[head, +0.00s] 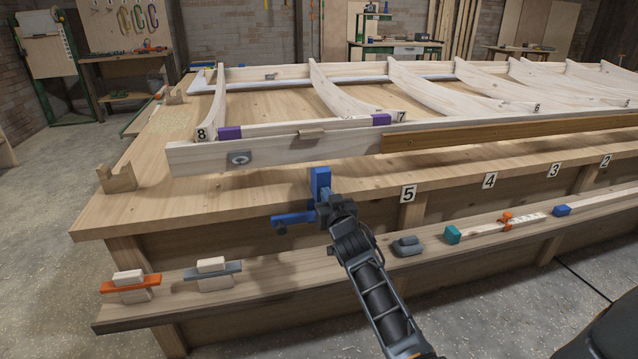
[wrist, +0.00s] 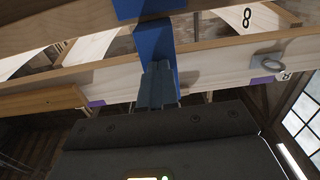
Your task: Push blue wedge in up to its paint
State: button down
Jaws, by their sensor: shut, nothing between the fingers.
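A blue upright piece (head: 320,183) stands at the bench's front edge, directly beyond my gripper (head: 325,205) in the head view. A blue bar (head: 293,218) with a dark knob extends left beside my gripper, below the bench edge. In the wrist view my gripper (wrist: 157,85) is shut, its fingertips overlapping a blue piece (wrist: 157,45); whether they touch is unclear. A small blue block (head: 561,210) lies on the lower ledge to the right. I cannot tell for certain which blue piece is the wedge; no slot or paint line is readable.
The workbench (head: 135,215) carries a ribbed wooden frame (head: 200,158) with a metal ring plate (head: 240,158) and purple blocks (head: 230,132). The lower ledge (head: 330,262) holds an orange-banded block (head: 130,284), a grey-banded block (head: 212,271), a dark grey item (head: 408,246) and a teal block (head: 452,234).

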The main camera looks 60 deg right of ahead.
aim_at(324, 174)
jog(key=shift+x, duration=0.9)
jog(key=shift+w+d, duration=0.2)
jog(key=shift+d, duration=0.05)
jog(key=shift+w+d, duration=0.25)
jog(key=shift+d, duration=0.1)
jog(key=shift+s+a+r+p, duration=0.5)
jog(key=shift+a+r+p, duration=0.15)
jog(key=shift+r, duration=0.2)
jog(key=shift+s+a+r+p, duration=0.5)
jog(key=shift+a+r+p, duration=0.15)
jog(key=shift+r, duration=0.15)
jog(key=shift+s+a+r+p, duration=0.55)
jog(key=shift+a+r+p, duration=0.1)
jog(key=shift+r, duration=0.2)
